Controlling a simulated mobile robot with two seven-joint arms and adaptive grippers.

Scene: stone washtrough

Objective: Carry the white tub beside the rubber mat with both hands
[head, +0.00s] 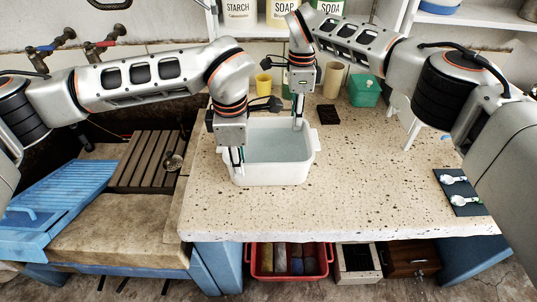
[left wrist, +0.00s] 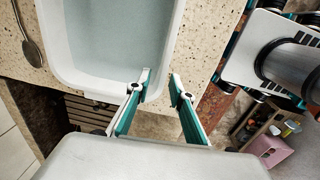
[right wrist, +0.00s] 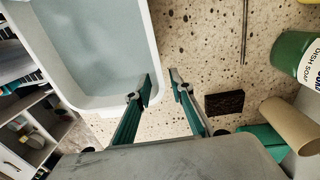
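The white tub (head: 272,178) stands upright on the speckled stone counter and holds clear liquid. My left gripper (head: 238,162) points down at the tub's left rim. In the left wrist view its fingers (left wrist: 161,85) are apart, one over the tub's inside and one outside its rim (left wrist: 172,45). My right gripper (head: 298,122) is at the tub's far right rim. In the right wrist view its fingers (right wrist: 162,88) are apart, on either side of the rim (right wrist: 155,45). A dark mat (head: 466,208) lies at the counter's right end with two white-and-green items on it.
A black block (head: 328,114), a teal box (head: 364,91), a tan cylinder (head: 333,80) and a yellow cup (head: 263,85) stand behind the tub. The counter between tub and mat is clear (head: 385,170). A red crate (head: 291,279) sits below the front edge.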

